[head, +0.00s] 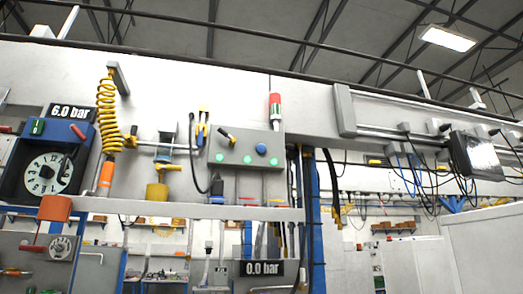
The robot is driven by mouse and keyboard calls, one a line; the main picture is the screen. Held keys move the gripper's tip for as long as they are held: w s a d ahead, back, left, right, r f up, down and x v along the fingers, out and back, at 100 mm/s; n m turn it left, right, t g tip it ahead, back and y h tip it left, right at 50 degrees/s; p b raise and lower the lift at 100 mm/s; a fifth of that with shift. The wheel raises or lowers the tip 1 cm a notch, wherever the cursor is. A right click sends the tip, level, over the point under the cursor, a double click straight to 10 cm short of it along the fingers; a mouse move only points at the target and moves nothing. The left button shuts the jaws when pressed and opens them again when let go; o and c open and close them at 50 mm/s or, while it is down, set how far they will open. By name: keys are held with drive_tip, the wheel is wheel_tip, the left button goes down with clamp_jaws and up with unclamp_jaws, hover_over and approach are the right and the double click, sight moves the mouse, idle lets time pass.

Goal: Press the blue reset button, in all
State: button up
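The blue button (262,149) is a small round blue cap on the upper right part of a grey control box (240,144) on the wall panel. Nothing covers it in this view. A row of green round lights (247,160) runs just below it on the same box. A dark-tipped lever (227,136) sticks out of the box to the left of the button. My gripper is not in view.
A red and white signal light (275,110) stands above the box. A yellow coiled hose (106,115) and a gauge housing (48,172) are to the left. A grey ledge (200,210) runs below the box. Black cables (334,190) hang to its right.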

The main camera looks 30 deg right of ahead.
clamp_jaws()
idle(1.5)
